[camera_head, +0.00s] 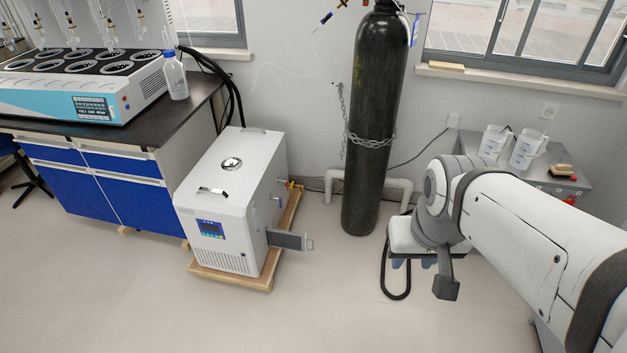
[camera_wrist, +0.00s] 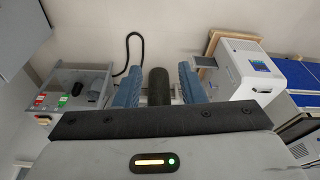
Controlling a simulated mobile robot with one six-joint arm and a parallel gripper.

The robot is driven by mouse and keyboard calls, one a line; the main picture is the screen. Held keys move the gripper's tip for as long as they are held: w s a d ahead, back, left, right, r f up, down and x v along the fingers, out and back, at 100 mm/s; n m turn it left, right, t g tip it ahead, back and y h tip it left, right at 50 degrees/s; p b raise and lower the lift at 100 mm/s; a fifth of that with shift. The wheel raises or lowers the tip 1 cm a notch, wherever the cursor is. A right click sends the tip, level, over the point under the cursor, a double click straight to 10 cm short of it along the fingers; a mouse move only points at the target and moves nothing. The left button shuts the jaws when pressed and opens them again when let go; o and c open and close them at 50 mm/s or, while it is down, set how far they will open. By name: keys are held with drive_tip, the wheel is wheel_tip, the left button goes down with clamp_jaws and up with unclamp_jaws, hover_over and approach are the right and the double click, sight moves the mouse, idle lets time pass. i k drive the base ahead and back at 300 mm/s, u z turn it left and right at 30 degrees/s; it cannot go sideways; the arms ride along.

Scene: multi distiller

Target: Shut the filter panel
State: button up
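The filter panel (camera_head: 287,240) is a small grey louvred flap with a handle at its outer end. It stands open, sticking out from the lower right side of the white chiller box (camera_head: 222,245). In the wrist view the panel (camera_wrist: 206,62) shows beside the chiller (camera_wrist: 245,72), beyond the right finger. My gripper (camera_head: 412,263) is to the right of the panel, clearly apart from it, partly hidden by my wrist in the head view. In the wrist view my gripper (camera_wrist: 159,82) has its two blue fingers spread, with nothing held between them.
A tall black gas cylinder (camera_head: 374,130) stands by the wall between chiller and arm. The chiller sits on a wooden base (camera_head: 229,278). A blue-fronted bench (camera_head: 112,205) is at left, a grey side table (camera_head: 545,183) at right. The floor in front is clear.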

sight(277, 238)
drive_tip(key=u, duration=0.45)
drive_tip(key=i, duration=1.2)
drive_tip(key=z, duration=0.15)
